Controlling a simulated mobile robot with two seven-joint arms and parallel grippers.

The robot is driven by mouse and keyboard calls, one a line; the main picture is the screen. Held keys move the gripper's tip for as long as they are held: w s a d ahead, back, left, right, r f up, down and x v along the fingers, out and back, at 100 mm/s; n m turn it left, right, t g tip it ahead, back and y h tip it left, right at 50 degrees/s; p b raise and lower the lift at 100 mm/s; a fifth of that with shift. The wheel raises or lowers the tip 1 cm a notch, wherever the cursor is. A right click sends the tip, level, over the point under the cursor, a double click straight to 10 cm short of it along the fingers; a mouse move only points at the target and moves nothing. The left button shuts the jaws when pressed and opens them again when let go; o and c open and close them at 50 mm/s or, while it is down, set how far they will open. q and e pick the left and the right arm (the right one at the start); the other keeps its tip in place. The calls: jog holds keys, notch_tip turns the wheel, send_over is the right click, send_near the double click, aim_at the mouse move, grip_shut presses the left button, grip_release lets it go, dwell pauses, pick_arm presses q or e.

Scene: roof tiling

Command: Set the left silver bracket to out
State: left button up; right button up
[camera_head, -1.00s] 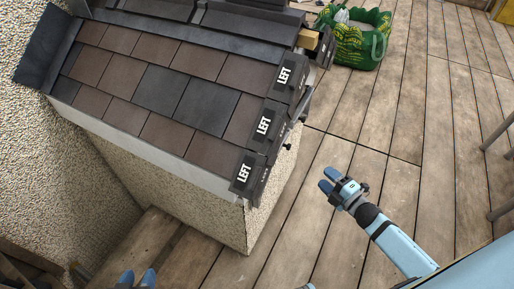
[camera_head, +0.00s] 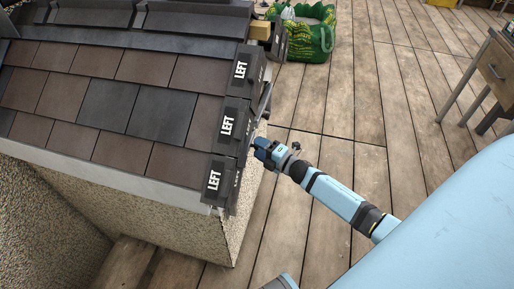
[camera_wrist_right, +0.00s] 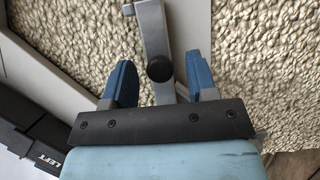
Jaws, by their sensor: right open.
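The silver bracket (camera_wrist_right: 154,32) is a grey metal bar with a round black knob (camera_wrist_right: 160,68), in front of the pebbled wall in the right wrist view. In the head view a thin part of the bracket (camera_head: 264,101) shows along the roof's right end, mostly hidden by the edge tiles. My right gripper (camera_head: 264,152) is at this end of the roof. In the right wrist view its blue fingers (camera_wrist_right: 158,72) are open, one on each side of the bar and knob; I cannot tell whether they touch. My left gripper is not in view.
Dark edge tiles marked LEFT (camera_head: 227,125) line the roof end, beside brown and dark roof tiles (camera_head: 105,104). A green bag (camera_head: 312,42) stands behind. A wooden table (camera_head: 497,68) is at the right. The plank floor (camera_head: 345,100) between is clear.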

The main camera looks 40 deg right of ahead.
jog(key=shift+w+a, duration=0.2)
jog(key=shift+w, duration=0.5)
grip_shut()
jog(key=shift+s+f, duration=0.1)
jog(key=shift+s, duration=0.05)
